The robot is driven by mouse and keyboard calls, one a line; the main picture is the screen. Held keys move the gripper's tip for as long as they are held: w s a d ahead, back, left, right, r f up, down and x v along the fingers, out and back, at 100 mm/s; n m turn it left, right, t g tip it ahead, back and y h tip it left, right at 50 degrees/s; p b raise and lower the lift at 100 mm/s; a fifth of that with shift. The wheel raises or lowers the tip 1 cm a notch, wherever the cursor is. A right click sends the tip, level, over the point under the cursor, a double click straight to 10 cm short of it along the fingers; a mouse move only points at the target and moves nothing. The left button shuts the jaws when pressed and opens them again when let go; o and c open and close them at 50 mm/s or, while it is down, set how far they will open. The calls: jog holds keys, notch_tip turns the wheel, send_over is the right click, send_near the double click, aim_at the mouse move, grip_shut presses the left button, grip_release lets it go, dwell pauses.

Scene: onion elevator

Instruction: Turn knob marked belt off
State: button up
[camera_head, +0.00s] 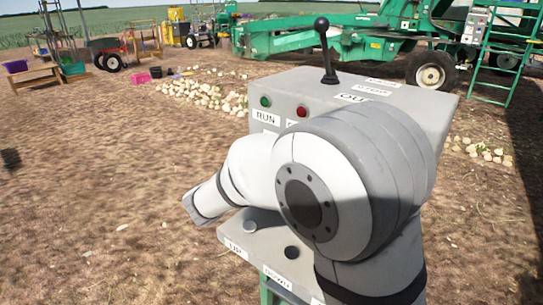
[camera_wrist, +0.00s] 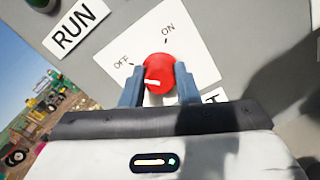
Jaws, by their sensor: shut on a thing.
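The red knob (camera_wrist: 159,66) is on a white plate (camera_wrist: 108,60) marked OFF at left and ON at top right. A short white mark on the knob lies at its lower left side, below the OFF word. My gripper (camera_wrist: 158,69) has one grey-blue finger on each side of the knob and is shut on it. A label (camera_wrist: 213,97) under the plate is mostly hidden by my gripper; only its last letter, T, shows. In the head view my arm hides the knob and my gripper. The grey control box (camera_head: 395,108) stands behind my arm.
The box has a green button (camera_head: 265,101), a red button (camera_head: 301,111), a RUN label (camera_head: 266,118) and a black lever (camera_head: 326,55) on top. Green machinery (camera_head: 300,38) stands behind; open dirt lies at left.

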dwell(0.4)
jog(key=o, duration=1)
jog(key=v, duration=0.7)
jog(key=shift+s+a, duration=0.25)
